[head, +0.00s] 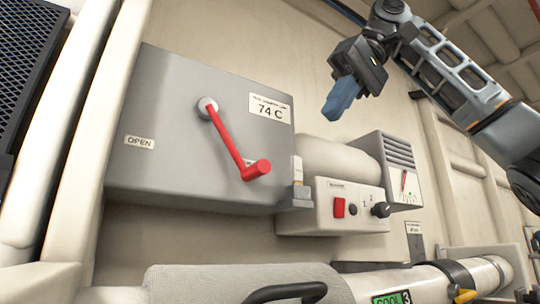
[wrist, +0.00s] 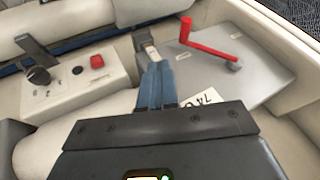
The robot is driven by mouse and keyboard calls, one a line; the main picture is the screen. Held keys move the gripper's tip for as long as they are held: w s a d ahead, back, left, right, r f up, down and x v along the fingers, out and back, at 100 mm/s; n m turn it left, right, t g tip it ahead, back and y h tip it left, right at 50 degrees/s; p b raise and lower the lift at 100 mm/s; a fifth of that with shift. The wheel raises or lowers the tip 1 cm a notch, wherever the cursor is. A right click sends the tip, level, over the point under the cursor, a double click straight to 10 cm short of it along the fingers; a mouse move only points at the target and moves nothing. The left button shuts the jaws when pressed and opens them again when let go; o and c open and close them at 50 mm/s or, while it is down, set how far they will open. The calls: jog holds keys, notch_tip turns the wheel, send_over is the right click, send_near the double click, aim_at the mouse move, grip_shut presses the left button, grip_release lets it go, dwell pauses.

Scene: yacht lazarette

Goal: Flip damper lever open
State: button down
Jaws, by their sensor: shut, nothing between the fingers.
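The red damper lever (head: 228,141) is mounted on a grey box (head: 165,110) in the head view. It slants down to the right from its round pivot and ends in a red knob, partly covering a small label. An OPEN label (head: 140,142) is at the box's left. My gripper (head: 338,108) is up and to the right of the box, shut and empty, apart from the lever. In the wrist view the blue fingers (wrist: 157,80) are together, and the red lever (wrist: 210,46) is beyond them to the right.
A control box (head: 335,207) with a red switch and black knob sits right of the grey box, beside a vented gauge unit (head: 396,165). A pale cylinder (head: 338,160) is above it. A padded pipe (head: 240,284) runs below. The wall above the grey box is clear.

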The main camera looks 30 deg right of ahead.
jog(key=shift+f, duration=0.1)
jog(key=w+a+f+p, duration=0.1)
jog(key=w+a+f, duration=0.2)
jog(key=a+f, duration=0.5)
jog(key=shift+w+f+p, duration=0.25)
jog(key=shift+f+p, duration=0.1)
jog(key=shift+f, duration=0.1)
jog(key=shift+a, duration=0.1)
